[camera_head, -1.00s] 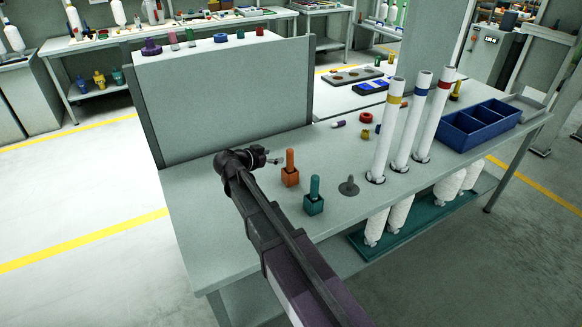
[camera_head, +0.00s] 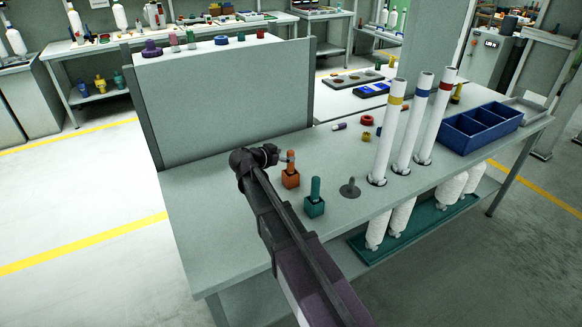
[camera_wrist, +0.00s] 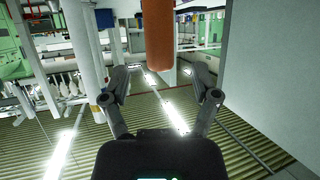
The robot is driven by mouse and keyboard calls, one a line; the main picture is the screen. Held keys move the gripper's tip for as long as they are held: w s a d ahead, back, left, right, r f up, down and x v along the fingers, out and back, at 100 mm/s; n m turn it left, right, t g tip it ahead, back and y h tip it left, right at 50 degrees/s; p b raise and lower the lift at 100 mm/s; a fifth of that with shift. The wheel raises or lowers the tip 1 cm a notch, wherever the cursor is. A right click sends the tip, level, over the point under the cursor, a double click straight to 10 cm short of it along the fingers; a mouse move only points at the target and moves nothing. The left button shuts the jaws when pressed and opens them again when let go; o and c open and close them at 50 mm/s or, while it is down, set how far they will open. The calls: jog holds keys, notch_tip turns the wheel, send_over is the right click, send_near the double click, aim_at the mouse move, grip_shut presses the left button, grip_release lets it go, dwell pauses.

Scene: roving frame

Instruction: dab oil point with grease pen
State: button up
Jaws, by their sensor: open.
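An orange pen (camera_head: 291,164) stands upright in an orange block (camera_head: 290,180) on the table. A teal pen (camera_head: 315,188) stands in a teal block (camera_head: 314,207) nearer the front. I cannot tell which is the grease pen. A grey disc with a short post (camera_head: 350,188), possibly the oil point, stands to their right. My gripper (camera_head: 283,159) is close to the left of the orange pen. In the wrist view my gripper (camera_wrist: 163,95) is open and empty, its fingers spread. The orange pen (camera_wrist: 157,35) shows ahead of and between them, apart from both; that view looks upside down.
Three tall white tubes (camera_head: 388,135) with coloured bands stand right of the disc. A blue divided bin (camera_head: 480,128) sits farther right. A grey panel (camera_head: 225,100) rises behind my gripper. Small red, yellow and purple parts lie near the tubes.

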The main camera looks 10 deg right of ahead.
aim_at(288, 154)
jog(key=shift+b+x, duration=0.45)
jog(key=shift+x, duration=1.35)
jog(key=shift+r, duration=0.15)
grip_shut()
